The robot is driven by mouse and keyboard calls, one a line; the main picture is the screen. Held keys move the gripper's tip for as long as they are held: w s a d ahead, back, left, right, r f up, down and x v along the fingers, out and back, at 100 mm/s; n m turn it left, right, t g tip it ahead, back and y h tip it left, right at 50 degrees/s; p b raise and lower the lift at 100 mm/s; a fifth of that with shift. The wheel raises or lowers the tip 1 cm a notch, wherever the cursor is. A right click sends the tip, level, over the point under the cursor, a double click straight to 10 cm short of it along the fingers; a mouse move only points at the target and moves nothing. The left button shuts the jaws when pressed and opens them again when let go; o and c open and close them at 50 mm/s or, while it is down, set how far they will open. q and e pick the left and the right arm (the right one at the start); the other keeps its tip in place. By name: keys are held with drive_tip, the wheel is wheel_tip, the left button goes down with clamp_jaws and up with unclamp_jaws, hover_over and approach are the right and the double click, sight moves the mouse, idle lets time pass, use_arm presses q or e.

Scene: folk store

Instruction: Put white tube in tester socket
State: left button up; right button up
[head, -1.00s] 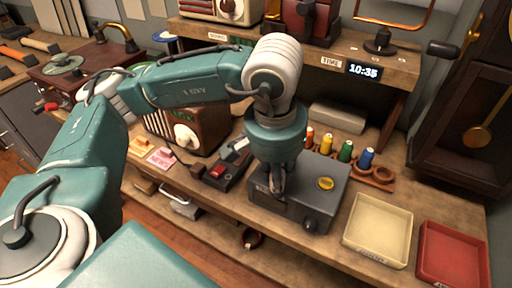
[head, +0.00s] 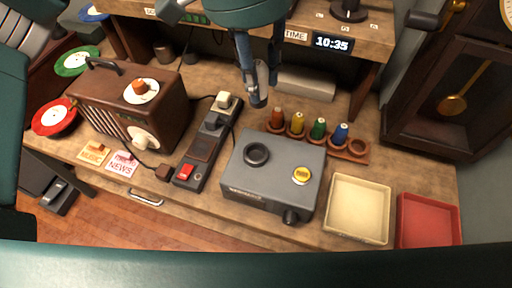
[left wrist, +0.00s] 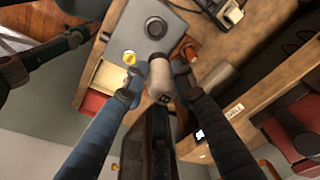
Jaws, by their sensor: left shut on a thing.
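My left gripper (head: 258,88) hangs above the bench, behind the grey tester in the head view. It is shut on the white tube, a pale cylinder with a dark end (left wrist: 160,78) between the fingertips in the left wrist view. In the head view the tube is shaded and partly hidden by the fingers. The tester (head: 235,178) is a grey box with a dark round socket ring (head: 256,153) on its top left, a yellow button (head: 301,175) and a front knob (head: 291,216). The socket looks empty. A dark arm part at the left wrist view's left edge may be my right gripper.
A wooden rack (head: 357,148) behind the tester holds orange, yellow, green and blue tubes; its right-hand ring is empty. Cream (head: 358,209) and red (head: 428,220) trays are at right. A power strip (head: 207,145) and brown radio (head: 130,105) stand left.

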use_arm(q)
drive_tip(key=f, duration=0.2)
drive_tip(key=f+p, duration=0.1)
drive_tip(key=f, duration=0.1)
drive_tip(key=shift+w+a+f, duration=0.2)
drive_tip(key=shift+f, duration=0.15)
wheel_tip(320, 180, down, 14)
drive_tip(key=p, duration=0.3)
drive_tip(key=shift+w+f, duration=0.1)
drive_tip(key=shift+f, duration=0.2)
use_arm(e)
drive_tip(key=r, duration=0.4)
drive_tip(key=shift+w+a+r, duration=0.3)
drive_tip(key=shift+w, duration=0.05)
drive_tip(key=shift+f, duration=0.1)
